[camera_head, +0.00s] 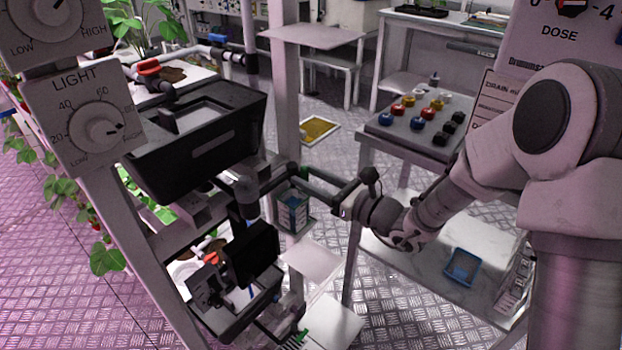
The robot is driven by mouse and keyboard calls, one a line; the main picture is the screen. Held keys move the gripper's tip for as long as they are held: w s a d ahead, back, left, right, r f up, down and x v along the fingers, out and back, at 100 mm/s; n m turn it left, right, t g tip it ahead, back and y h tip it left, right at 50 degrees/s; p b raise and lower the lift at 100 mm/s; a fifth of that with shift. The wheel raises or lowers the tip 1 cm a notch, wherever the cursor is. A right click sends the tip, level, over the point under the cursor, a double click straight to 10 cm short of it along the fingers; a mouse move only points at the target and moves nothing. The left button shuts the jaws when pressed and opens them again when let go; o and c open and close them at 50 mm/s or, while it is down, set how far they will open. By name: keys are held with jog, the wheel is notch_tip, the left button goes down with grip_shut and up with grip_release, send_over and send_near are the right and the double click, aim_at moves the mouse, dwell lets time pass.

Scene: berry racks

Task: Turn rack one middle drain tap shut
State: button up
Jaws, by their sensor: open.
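The front rack shows two red-handled taps on its drain pipes. One red tap (148,66) is at the upper pipe, with its handle lying roughly along the pipe. Another orange-red handle (210,258) shows lower down beside a black box. I cannot tell from labels which one is the middle tap. My gripper (340,203) reaches in from the right, at the height of the grey pipe (318,183) and its black joints. It is open. Its fingers are small and dark against the pipes, and no tap handle is visible between them.
A black trough (200,140) hangs on the rack, with a smaller black box (240,310) below. LIGHT dial panel (85,115) is close at left. A grey bench (400,135) with coloured knobs stands behind my arm. A blue basket (462,266) sits on a lower shelf.

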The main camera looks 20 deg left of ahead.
grip_shut()
jog(key=shift+r+m+p, duration=0.1)
jog(key=shift+m+p, duration=0.2)
jog(key=shift+p, duration=0.25)
jog(key=m+p, duration=0.3)
jog(key=p, duration=0.1)
jog(key=shift+w+d+r, duration=0.1)
jog(key=shift+r, duration=0.05)
jog(key=shift+w+f+m+p, duration=0.1)
jog(key=shift+f+m+p, duration=0.1)
jog(key=shift+m+p, duration=2.25)
jog(key=shift+f+m+p, duration=0.15)
jog(key=shift+m+p, duration=2.2)
jog(key=shift+p, duration=0.1)
jog(key=shift+w+f+m+p, duration=0.1)
jog(key=shift+f+m+p, duration=0.1)
jog(key=shift+m+p, duration=2.25)
